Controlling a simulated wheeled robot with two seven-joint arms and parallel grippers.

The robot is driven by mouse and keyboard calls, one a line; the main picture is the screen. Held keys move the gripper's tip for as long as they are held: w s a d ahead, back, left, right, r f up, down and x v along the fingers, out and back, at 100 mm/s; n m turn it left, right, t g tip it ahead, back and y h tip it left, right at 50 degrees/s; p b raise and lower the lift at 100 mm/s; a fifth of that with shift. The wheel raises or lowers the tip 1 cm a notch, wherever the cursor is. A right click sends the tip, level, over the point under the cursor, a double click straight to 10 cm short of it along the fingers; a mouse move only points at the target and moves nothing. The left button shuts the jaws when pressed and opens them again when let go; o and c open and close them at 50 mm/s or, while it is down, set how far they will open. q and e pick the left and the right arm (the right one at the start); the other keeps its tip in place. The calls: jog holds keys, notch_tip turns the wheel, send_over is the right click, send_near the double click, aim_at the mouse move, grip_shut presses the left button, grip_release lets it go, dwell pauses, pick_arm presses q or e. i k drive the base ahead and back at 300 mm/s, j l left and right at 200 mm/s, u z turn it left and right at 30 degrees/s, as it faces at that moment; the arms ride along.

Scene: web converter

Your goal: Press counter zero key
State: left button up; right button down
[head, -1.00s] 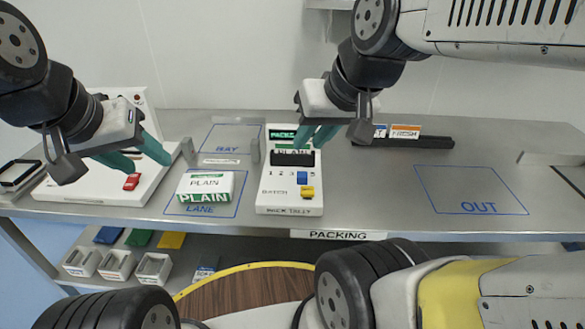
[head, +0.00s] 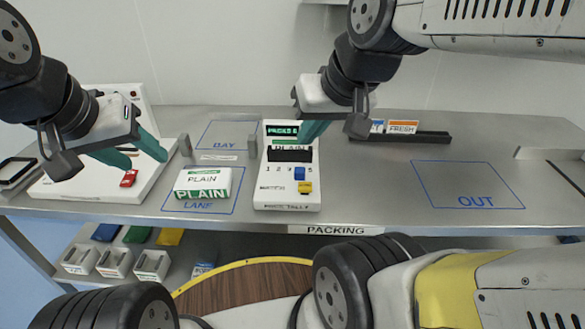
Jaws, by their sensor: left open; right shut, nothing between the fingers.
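The white pack tally counter (head: 270,197) stands on the bench. It has a green-lit display at the top, a dark strip with a PLAIN label below it, and printed numerals. I cannot read which key is the zero key. My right gripper (head: 312,132) is shut and empty, over the counter's upper right edge and hiding part of it; contact cannot be told. My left gripper (head: 143,157) is open and empty, above the white machine with a red switch (head: 129,178).
A green-and-white PLAIN pack (head: 203,182) lies in the LANE outline, left of the counter. Small upright posts stand near the BAY outline. A dark rail (head: 420,138) with a FRESH card is behind, to the right. The OUT area (head: 465,185) is empty.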

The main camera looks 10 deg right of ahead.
aim_at(305, 188)
jog(key=k+j+z, duration=0.3)
jog(key=j, duration=0.2)
jog(key=k+j+z, duration=0.3)
jog(key=j, duration=0.15)
